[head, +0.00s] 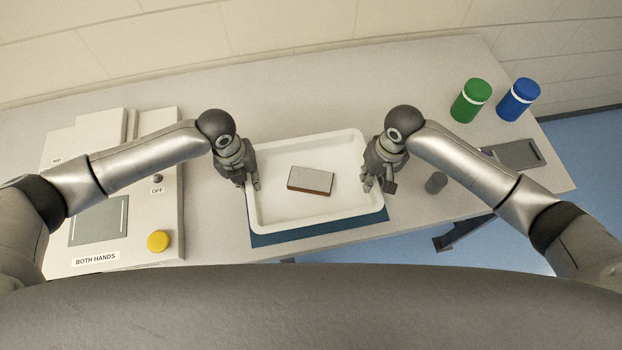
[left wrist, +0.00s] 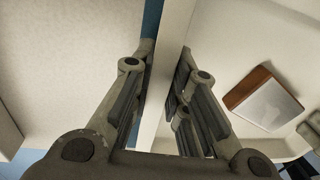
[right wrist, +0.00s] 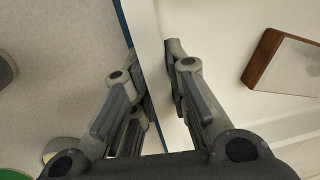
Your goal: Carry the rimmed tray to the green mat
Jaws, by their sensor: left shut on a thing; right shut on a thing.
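The white rimmed tray (head: 282,215) is at the middle of the table, with a brown and grey block (head: 311,180) lying in it. My left gripper (head: 251,184) is shut on the tray's left wall, which passes between its fingers in the left wrist view (left wrist: 163,85). My right gripper (head: 377,184) is shut on the right wall, also between the fingers in the right wrist view (right wrist: 156,80). A dark blue mat (head: 318,231) shows below the tray's front edge; the tray covers the rest. I see no green mat. I cannot tell whether the tray touches the mat.
A press (head: 167,212) with a yellow button (head: 158,241) stands on the left. A small dark cylinder (head: 436,183) stands right of my right gripper. A green jar (head: 471,101), a blue jar (head: 518,100) and a dark flat plate (head: 515,153) are at the right.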

